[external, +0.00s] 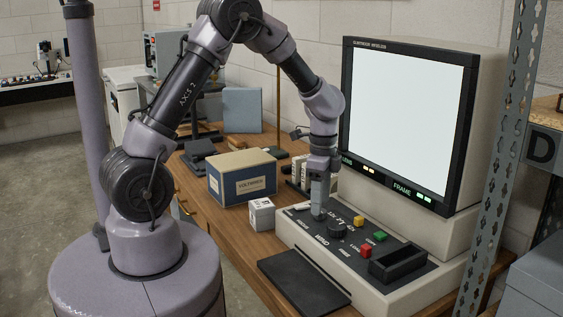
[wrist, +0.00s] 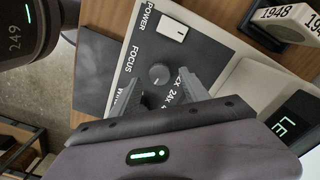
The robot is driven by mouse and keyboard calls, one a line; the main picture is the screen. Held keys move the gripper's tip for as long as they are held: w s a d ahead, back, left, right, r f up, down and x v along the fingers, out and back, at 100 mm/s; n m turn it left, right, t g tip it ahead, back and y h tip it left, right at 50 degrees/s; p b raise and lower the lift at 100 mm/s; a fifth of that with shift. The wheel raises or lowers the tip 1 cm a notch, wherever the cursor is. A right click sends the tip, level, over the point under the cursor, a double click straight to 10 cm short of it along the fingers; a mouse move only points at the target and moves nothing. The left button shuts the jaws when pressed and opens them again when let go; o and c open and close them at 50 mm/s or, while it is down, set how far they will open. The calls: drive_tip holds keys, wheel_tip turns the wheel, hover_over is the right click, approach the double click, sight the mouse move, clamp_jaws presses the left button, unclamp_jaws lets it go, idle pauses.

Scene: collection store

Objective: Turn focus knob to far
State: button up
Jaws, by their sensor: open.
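The focus knob (wrist: 160,74) is a small round dark knob on the control panel (wrist: 205,48), beside the printed word FOCUS in the wrist view. My gripper (wrist: 162,80) is open, pointing down at the panel with a finger on either side of this knob. I cannot tell whether the fingers touch it. In the external view my gripper (external: 318,213) is low over the left part of the panel and hides most of the focus knob. The knob's setting and any far mark are too small to read.
A second black knob (external: 337,230), yellow, green and red buttons (external: 366,250) and a black block (external: 397,262) lie right of my gripper. A white power switch (wrist: 173,30) is close by. The lit screen (external: 403,122) rises behind. A small white box (external: 262,214) stands left.

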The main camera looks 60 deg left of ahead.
wheel_tip(320, 180, up, 15)
drive_tip(key=p, duration=0.5)
drive_tip(key=shift+r, duration=0.15)
